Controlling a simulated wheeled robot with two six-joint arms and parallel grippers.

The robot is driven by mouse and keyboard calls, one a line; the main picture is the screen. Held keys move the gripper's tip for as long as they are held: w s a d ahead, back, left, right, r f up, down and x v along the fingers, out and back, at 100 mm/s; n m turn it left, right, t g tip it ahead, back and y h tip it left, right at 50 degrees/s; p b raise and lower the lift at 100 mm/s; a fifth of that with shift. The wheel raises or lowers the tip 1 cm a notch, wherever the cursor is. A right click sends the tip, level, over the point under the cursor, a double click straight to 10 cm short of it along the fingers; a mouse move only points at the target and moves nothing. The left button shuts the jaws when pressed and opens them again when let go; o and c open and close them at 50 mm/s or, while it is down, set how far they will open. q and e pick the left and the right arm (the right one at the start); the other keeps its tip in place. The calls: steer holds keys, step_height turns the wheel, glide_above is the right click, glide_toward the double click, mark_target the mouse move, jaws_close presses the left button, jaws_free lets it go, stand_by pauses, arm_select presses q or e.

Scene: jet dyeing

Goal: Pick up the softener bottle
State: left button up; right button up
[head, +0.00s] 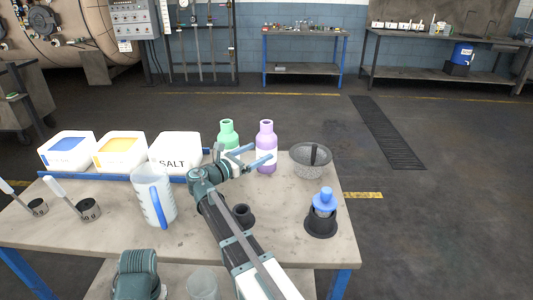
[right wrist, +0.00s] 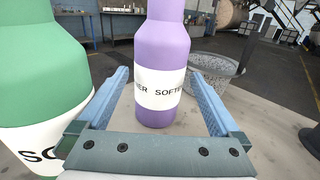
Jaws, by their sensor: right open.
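The softener bottle (head: 266,141) is purple with a white label and stands upright at the table's back edge. It fills the middle of the right wrist view (right wrist: 160,60), where its label partly reads "SOFT". My right gripper (head: 261,152) is open, with its blue fingers pointing at the bottle. In the right wrist view the fingers (right wrist: 159,75) reach to either side of the bottle's label, with gaps showing near the palm. In the head view the fingers cover part of the bottle.
A green bottle (head: 227,132) stands close left of the softener bottle. A grey mesh basket (head: 310,166) stands to the right. White bins, including one marked SALT (head: 175,153), a clear jug (head: 141,208) and a blue-topped item (head: 324,202) share the table (head: 285,240).

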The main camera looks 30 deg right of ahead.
mark_target(267, 148)
steer(key=shift+x, duration=2.5)
steer(key=c, duration=1.5)
